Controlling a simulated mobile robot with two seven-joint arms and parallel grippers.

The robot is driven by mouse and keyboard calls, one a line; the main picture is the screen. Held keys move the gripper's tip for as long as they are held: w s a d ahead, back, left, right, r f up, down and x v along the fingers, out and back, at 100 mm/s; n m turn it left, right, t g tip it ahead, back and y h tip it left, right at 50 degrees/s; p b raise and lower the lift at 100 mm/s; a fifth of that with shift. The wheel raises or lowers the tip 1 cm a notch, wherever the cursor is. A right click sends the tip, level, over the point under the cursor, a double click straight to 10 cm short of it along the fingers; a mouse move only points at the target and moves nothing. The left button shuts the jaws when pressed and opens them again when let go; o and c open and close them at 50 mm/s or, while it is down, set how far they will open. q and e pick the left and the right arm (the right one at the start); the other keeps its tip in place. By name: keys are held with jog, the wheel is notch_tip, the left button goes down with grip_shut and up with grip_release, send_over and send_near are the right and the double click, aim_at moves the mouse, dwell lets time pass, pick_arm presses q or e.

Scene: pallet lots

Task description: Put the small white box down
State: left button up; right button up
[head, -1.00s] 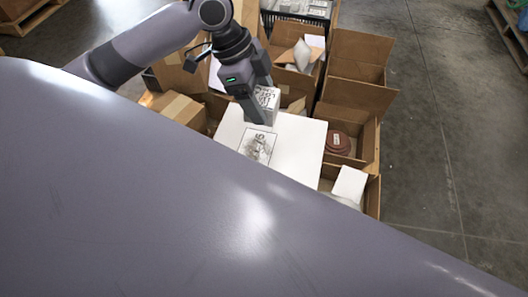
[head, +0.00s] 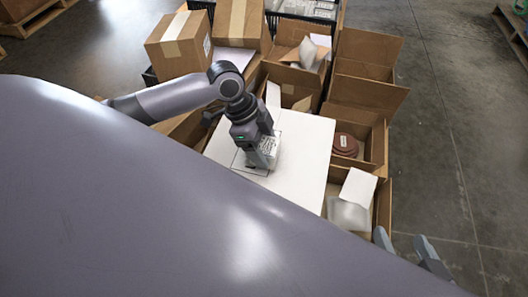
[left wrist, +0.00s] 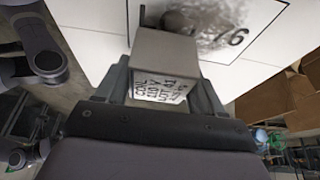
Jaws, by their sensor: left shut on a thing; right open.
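The small white box (head: 271,148) has dark lettering and is held in my left gripper (head: 262,160), low over the white board (head: 305,140). In the left wrist view the box (left wrist: 165,58) sits between the fingers of the gripper (left wrist: 162,92), its lettered face towards the camera. A black-outlined square (left wrist: 258,48) with a number and a grey smudge is on the board beside the box. I cannot tell whether the box touches the board. My right gripper (head: 408,250) is open and empty at the lower right, beyond the board.
Open cartons stand around the board; one holds a brown round thing (head: 345,145), another a white packet (head: 358,186). Closed cartons (head: 180,45) and a black crate (head: 302,12) are at the back. The board's right part is bare.

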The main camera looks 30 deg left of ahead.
pick_arm(q)
jog(key=shift+f, duration=0.7)
jog(key=shift+f, duration=0.1)
jog(key=o, duration=1.1)
jog(key=shift+o, duration=0.2)
